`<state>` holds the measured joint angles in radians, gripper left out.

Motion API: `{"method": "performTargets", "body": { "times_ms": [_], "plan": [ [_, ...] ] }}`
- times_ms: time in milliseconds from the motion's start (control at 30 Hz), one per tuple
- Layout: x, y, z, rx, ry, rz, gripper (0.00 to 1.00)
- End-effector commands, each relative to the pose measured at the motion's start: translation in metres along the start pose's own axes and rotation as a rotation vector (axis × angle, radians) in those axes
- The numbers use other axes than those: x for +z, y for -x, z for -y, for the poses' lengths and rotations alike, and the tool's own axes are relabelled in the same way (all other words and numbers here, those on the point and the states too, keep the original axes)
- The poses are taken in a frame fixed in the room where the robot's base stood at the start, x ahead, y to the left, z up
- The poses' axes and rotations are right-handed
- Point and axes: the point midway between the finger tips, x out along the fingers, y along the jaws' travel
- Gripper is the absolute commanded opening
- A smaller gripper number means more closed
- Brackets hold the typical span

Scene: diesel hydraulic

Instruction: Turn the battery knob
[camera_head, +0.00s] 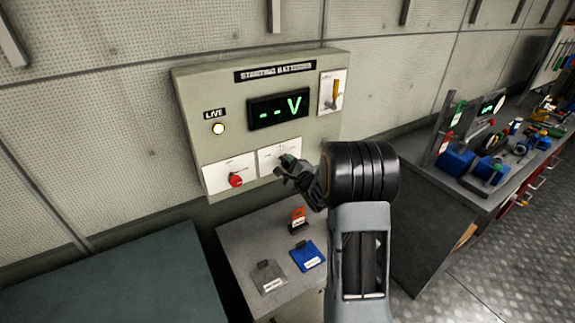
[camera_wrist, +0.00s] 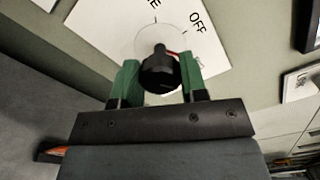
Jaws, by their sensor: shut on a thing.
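The battery panel (camera_head: 256,129) on the wall is headed "STARTING BATTERIES". The black battery knob (camera_wrist: 161,72) stands on a white plate (camera_wrist: 108,28), with an "OFF" label to its upper right and a partly cut-off label above. A small red mark shows at the knob's upper right. My gripper (camera_head: 287,163) reaches the panel's lower right plate. In the wrist view, its green fingers (camera_wrist: 158,80) are shut on the knob, one on each side.
A tool bench (camera_head: 480,200) is at right.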

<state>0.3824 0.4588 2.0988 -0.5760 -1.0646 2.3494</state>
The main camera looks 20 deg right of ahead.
Motion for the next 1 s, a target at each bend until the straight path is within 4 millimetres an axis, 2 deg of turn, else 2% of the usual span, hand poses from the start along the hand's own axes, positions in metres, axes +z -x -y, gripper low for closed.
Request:
{"method": "performTargets", "body": {
  "times_ms": [300,333,567,867,1000],
  "plan": [
    [0.0,0.0,0.0,0.0,-0.003,-0.001,0.16],
    [0.0,0.0,0.0,0.0,-0.003,-0.001,0.42],
    [0.0,0.0,0.0,0.0,-0.002,0.0,0.65],
    [0.0,0.003,0.0,-0.001,-0.001,0.0,0.65],
    [-0.001,0.018,-0.001,-0.001,0.0,-0.001,0.65]
  ]
}}
